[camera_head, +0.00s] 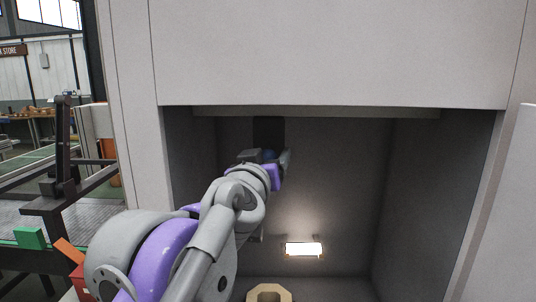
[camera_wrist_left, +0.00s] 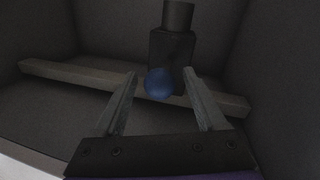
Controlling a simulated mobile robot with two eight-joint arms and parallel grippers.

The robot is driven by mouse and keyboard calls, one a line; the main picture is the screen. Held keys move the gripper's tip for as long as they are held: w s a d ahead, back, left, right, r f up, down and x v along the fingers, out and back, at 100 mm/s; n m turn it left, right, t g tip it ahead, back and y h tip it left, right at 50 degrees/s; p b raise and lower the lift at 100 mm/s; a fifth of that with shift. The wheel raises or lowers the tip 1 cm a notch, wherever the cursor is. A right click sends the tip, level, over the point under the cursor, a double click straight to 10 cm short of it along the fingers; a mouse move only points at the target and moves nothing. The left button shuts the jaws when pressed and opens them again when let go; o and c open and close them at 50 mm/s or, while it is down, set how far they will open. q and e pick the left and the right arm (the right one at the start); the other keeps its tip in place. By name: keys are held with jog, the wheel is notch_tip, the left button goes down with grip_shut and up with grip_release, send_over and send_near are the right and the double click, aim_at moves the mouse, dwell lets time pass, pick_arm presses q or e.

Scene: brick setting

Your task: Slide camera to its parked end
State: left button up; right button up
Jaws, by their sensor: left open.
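The camera is a dark box (camera_head: 268,130) in the upper left of the grey recess, partly hidden by my left gripper. In the left wrist view the dark camera body (camera_wrist_left: 171,47) has a short cylinder on one end and a round blue knob (camera_wrist_left: 159,83). It sits at a pale rail (camera_wrist_left: 75,72) that crosses the recess. My left gripper (camera_head: 270,157) reaches into the recess. In the left wrist view its open fingers (camera_wrist_left: 160,74) stand on either side of the blue knob, with gaps visible; I cannot tell the exact depth. My right gripper is not in view.
The recess has grey side walls (camera_head: 425,190). A lit lamp (camera_head: 304,249) glows low on the back wall, and a tan ring-shaped block (camera_head: 269,293) lies on the floor. An upper panel (camera_head: 330,50) overhangs the opening. The right half of the recess is clear.

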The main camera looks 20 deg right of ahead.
pick_arm(q)
grip_shut()
dwell(0.4)
dwell(1.1)
